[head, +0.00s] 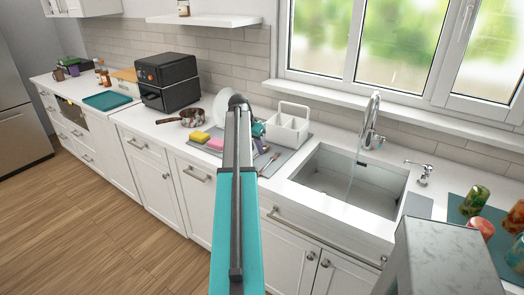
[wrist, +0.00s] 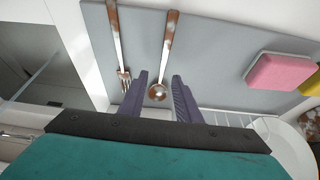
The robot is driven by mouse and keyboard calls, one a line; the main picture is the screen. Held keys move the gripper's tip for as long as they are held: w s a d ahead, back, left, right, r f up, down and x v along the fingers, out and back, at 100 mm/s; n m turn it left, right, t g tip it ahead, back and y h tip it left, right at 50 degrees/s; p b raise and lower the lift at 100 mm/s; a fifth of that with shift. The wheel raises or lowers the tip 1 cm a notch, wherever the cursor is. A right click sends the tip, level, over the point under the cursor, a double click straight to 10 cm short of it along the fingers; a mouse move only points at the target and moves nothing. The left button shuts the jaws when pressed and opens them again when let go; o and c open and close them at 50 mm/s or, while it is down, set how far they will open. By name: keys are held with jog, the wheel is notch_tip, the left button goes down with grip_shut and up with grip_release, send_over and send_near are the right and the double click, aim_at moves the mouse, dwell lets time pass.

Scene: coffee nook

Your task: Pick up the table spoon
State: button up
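In the wrist view the table spoon (wrist: 168,45) lies on a grey mat (wrist: 215,55), its handle toward the top and its round brown-and-silver bowl lowest. My gripper (wrist: 160,90) is open, with one dark purple finger on each side of the spoon's bowl and visible gaps on both sides. Nothing is held. I cannot tell the height of the fingertips above the mat. A fork (wrist: 117,45) with a similar brown handle lies left of the spoon, outside the fingers. In the head view my arm hides much of this area.
A pink sponge (wrist: 281,70) lies on the mat to the right in the wrist view. The sink (head: 345,185) is right of the mat in the head view. A white caddy (head: 289,128) stands behind, with a plate (head: 222,108) and a yellow sponge (head: 199,137) to its left.

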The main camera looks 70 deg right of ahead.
aim_at(256, 156)
jog(key=shift+x, duration=1.15)
jog(key=shift+f, duration=0.1)
grip_shut()
